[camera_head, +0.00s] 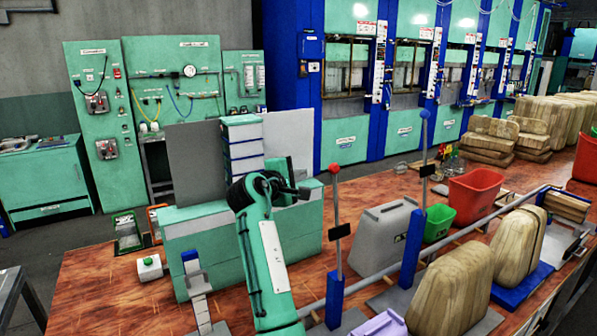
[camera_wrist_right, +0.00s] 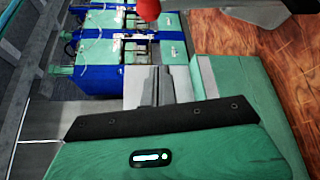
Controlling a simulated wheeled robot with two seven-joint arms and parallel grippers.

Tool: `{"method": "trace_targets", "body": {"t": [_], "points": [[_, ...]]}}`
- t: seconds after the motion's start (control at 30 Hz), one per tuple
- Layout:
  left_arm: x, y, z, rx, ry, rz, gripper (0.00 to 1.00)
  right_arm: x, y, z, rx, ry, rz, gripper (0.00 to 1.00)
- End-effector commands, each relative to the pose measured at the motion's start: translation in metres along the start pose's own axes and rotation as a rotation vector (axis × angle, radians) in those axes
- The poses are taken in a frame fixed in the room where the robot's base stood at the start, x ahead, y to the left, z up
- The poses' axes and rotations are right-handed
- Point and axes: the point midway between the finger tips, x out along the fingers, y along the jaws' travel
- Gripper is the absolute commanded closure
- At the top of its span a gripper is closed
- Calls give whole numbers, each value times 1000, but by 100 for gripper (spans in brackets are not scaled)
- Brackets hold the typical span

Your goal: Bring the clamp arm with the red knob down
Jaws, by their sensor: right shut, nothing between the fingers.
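The red knob (camera_head: 334,168) tops a thin clamp arm (camera_head: 337,205) that stands upright on a blue post (camera_head: 334,298). A black block sits partway up the arm. My right gripper (camera_head: 304,193) is just left of the arm, a little below the knob in the picture, and appears apart from it. In the right wrist view the red knob (camera_wrist_right: 148,9) is at the top edge, beyond the closed fingers of my right gripper (camera_wrist_right: 158,72). The fingers are shut and empty. My left gripper is not in view.
A second upright arm with a blue knob (camera_head: 424,114) stands to the right.

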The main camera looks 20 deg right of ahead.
Motion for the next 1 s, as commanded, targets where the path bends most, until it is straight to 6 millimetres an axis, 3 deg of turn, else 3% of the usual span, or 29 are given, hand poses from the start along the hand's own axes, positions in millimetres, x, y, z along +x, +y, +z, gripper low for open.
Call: {"method": "trace_targets", "body": {"t": [0.03,0.3,0.6,1.0], "points": [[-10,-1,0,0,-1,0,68,12,5,2,-3,-3,-2,100],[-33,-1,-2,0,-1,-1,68,61,4,4,0,-1,-1,100],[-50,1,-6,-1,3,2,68,48,2,32,1,0,-1,100],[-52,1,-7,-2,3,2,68,46,0,38,-1,0,0,100]]}}
